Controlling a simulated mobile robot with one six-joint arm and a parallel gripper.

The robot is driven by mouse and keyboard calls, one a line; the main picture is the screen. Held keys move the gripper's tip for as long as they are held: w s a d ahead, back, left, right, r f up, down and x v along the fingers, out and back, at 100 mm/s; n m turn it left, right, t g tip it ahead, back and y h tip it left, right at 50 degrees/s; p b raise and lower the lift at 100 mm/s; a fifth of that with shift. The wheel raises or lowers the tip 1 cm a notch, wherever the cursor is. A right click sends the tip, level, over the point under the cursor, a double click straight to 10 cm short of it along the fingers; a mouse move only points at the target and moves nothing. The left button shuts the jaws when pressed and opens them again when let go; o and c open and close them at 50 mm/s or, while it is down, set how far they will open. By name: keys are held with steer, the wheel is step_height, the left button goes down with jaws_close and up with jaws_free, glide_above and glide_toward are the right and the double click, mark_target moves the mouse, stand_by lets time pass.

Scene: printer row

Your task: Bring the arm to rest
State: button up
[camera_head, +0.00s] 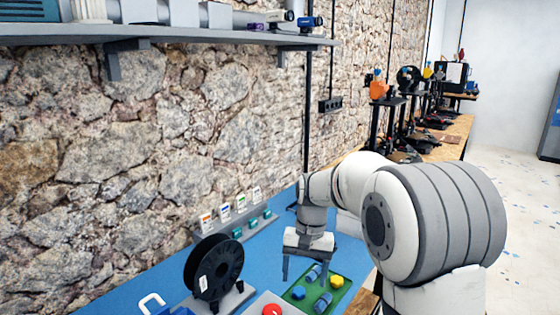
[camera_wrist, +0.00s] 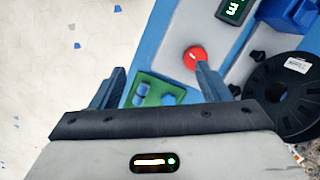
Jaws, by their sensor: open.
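My arm (camera_head: 430,225) reaches out over the blue bench (camera_head: 265,250) and is bent, with the wrist pointing down. My gripper (camera_head: 304,272) is open, its two fingers apart. It hangs above and behind a green tray (camera_head: 311,289). In the wrist view my gripper (camera_wrist: 161,72) shows nothing held between its fingers, and part of the green tray (camera_wrist: 155,80) shows beyond them.
The tray holds blue pieces (camera_head: 322,303) and a yellow one (camera_head: 337,281). A black spool (camera_head: 213,268) stands to the left, near a red button (camera_head: 272,310). A shelf (camera_head: 160,32) juts from the stone wall. Printers (camera_head: 410,80) line the back; floor at right is clear.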

steer(key=s+d+r+t, duration=0.1)
steer(key=s+d, duration=0.3)
steer(key=s, duration=0.7)
steer(key=s+d+r+n+t, duration=0.1)
steer(key=s+d+t, duration=0.2)
steer(key=s, duration=0.7)
steer(key=shift+s+d+r+n+t+h, duration=0.3)
steer(key=shift+s+d+h, duration=0.1)
steer(key=shift+d, duration=0.75)
